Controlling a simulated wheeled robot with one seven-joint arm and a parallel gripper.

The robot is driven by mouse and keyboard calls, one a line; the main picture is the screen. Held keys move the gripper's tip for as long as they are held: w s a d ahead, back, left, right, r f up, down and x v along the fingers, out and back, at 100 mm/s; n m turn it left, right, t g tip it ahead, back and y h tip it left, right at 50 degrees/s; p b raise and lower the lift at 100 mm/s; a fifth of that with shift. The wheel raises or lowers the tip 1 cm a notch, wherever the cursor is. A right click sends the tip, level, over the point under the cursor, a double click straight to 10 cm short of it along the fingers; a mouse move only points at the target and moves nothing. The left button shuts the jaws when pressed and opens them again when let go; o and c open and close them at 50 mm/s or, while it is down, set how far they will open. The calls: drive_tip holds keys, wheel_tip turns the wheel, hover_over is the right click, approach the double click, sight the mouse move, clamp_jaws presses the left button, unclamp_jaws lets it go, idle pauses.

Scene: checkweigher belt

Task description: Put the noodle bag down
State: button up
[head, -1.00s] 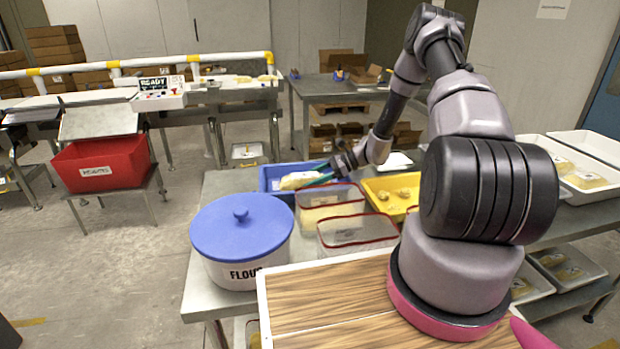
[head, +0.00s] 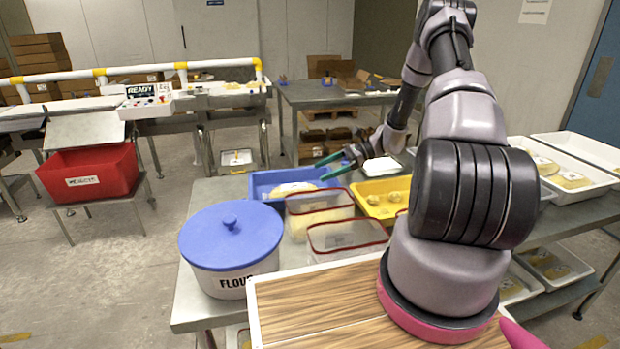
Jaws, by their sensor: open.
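The noodle bag (head: 293,189) is a pale yellow packet lying in the blue tray (head: 262,190) on the steel table. Its near side is partly hidden by the tray wall and a clear container. My gripper (head: 328,168) is open and empty, its two green-edged fingers pointing left. It is above the right part of the blue tray, up and to the right of the bag, and looks apart from it.
Clear red-rimmed containers (head: 345,236) stand in front of the tray. A yellow tray (head: 374,207) with dough pieces is to the right. A blue-lidded flour tub (head: 231,247) stands at the left. A red bin (head: 90,172) is far left, by the belt.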

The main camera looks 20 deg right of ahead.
drive_tip(key=s+a+r+n+h, duration=0.1)
drive_tip(key=s+r+n+h, duration=0.35)
drive_tip(key=r, duration=0.85)
drive_tip(key=s+a+r+n+h, duration=0.2)
drive_tip(key=s+r+n+h, duration=0.3)
drive_tip(key=r, duration=0.7)
drive_tip(key=s+r+n+t+h, duration=0.1)
drive_tip(key=s+r+n+t, duration=0.1)
drive_tip(key=s+r, duration=0.4)
drive_tip(key=s+r+n+t+h, duration=0.1)
drive_tip(key=s+r+n+t, duration=0.2)
drive_tip(key=s, duration=1)
wheel_tip(320, 180, up, 4)
drive_tip(key=shift+f+t, duration=0.2)
drive_tip(key=shift+t, duration=0.4)
